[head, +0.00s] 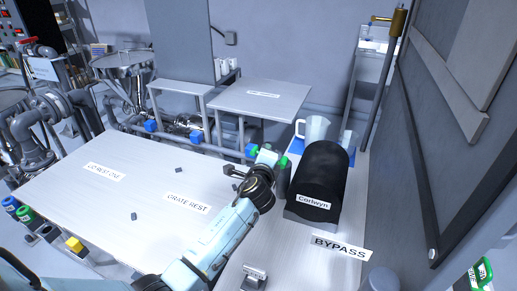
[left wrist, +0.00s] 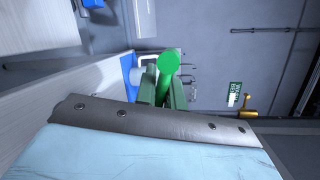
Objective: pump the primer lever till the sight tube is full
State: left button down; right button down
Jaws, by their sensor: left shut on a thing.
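My left gripper (head: 268,160) reaches in from the lower left, beside the black rounded housing labelled "Corlwyn" (head: 318,180). In the left wrist view, a green rod with a round end (left wrist: 168,64) stands between the green fingers of my left gripper (left wrist: 163,92). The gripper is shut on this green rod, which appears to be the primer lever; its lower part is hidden. In the head view, green parts show on both sides of the gripper tip. I cannot pick out the sight tube or its level with certainty. My right gripper is not in view.
A pale jug (head: 314,127) stands behind the black housing. A "BYPASS" label (head: 339,246) lies in front of it. The wide table (head: 120,205) at left is mostly clear. A tall brass-topped pole (head: 397,24) and a dark wall panel (head: 425,130) bound the right.

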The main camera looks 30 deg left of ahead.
pick_arm(q)
jog(key=shift+f+n+g+h+p, duration=0.35)
jog(key=shift+f+n, duration=0.35)
jog(key=shift+n, duration=0.5)
jog(key=shift+f, duration=0.1)
jog(key=c, duration=1.5)
grip_release()
jog(key=shift+s, duration=0.2)
jog(key=p+v, duration=0.1)
jog(key=v, duration=1.2)
jog(key=shift+p, duration=0.4)
